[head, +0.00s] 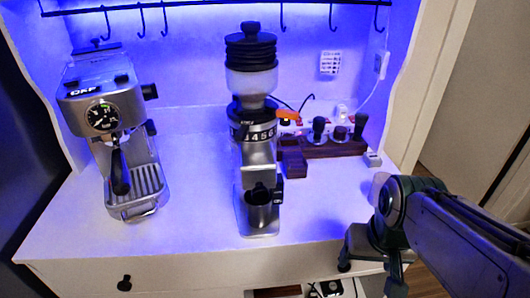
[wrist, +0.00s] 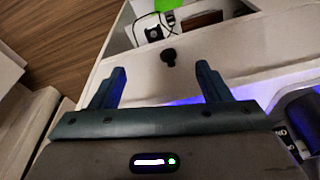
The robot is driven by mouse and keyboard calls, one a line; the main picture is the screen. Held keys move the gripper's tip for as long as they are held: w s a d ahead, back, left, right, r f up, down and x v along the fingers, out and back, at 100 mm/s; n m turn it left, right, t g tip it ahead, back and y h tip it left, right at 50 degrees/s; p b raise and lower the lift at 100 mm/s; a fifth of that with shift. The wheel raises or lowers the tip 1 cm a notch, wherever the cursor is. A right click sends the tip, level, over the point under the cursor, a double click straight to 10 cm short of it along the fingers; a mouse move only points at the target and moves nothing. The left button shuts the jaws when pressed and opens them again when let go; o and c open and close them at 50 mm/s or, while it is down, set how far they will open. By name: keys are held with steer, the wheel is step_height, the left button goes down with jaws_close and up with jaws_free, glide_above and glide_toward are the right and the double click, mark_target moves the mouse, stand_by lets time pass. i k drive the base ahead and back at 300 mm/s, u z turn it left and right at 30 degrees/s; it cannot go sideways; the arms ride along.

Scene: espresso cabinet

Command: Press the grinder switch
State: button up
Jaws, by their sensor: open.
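The coffee grinder (head: 252,80) stands upright near the middle of the cabinet top. It has a black ribbed lid, a clear hopper, a numbered dial ring (head: 254,132) and a dark cup (head: 261,207) at its base. I cannot make out the grinder switch for certain. My gripper (head: 370,268) is at the front right of the cabinet, apart from the grinder and to its right. In the wrist view my gripper (wrist: 160,88) has its two fingers spread wide with nothing between them.
An espresso machine (head: 110,130) stands at the left. A wooden stand (head: 335,148) with dark-handled tools is behind the grinder's right side. Hooks hang from a rail above. The white counter (head: 195,225) is clear between the machines. A drawer knob (wrist: 169,56) shows in the wrist view.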

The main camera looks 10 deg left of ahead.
mark_target(277, 193)
steer(key=z, duration=1)
steer(key=k, duration=0.4)
steer(key=u, duration=0.9)
